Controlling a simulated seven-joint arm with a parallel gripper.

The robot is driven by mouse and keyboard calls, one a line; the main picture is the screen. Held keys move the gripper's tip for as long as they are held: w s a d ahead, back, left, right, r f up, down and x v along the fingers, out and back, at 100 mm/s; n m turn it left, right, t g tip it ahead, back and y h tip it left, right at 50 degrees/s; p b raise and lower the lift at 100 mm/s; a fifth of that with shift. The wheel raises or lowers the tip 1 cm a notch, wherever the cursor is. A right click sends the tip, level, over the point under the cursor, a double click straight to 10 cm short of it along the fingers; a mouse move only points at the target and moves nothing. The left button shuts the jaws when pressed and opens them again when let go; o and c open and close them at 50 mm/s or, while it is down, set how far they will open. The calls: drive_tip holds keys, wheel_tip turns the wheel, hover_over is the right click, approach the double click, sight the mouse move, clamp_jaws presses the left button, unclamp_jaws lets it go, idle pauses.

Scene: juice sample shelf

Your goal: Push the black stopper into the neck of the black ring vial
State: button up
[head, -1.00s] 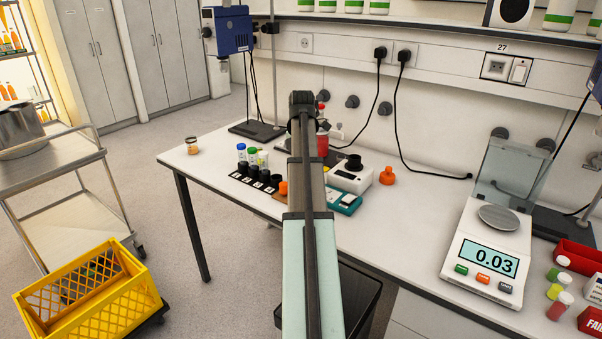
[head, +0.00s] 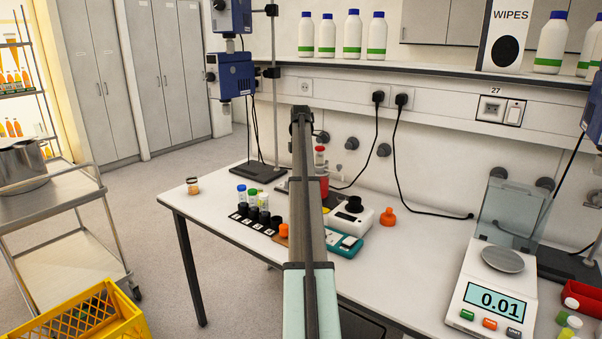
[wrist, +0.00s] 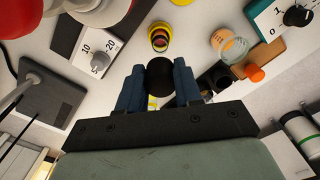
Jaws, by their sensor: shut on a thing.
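In the wrist view the black stopper (wrist: 161,70) sits between the blue fingers of my gripper (wrist: 160,84), which is shut on it. Its round dark end shows. A vial with a yellow ring (wrist: 160,37) stands just beyond the stopper, apart from it. A glass vial with an orange ring (wrist: 231,42) stands to the right. I cannot make out the black ring vial; a small yellow and white patch shows below the stopper, partly hidden by the fingers. In the head view my arm hides the gripper and the stopper.
A black rack (head: 252,224) with several dark pieces, and blue, green and white capped vials behind, lies left of my arm. A white device (head: 350,217), a teal box (head: 343,243) and an orange stopper (head: 388,217) are right. A balance (head: 490,300) stands farther right.

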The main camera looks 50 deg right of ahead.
drive_tip(key=shift+m, duration=0.4)
drive_tip(key=shift+f, duration=0.15)
drive_tip(key=shift+f, duration=2.15)
drive_tip(key=shift+f, duration=1.25)
drive_tip(key=o, duration=1.1)
wheel_tip(320, 180, up, 14)
drive_tip(key=shift+f, duration=0.1)
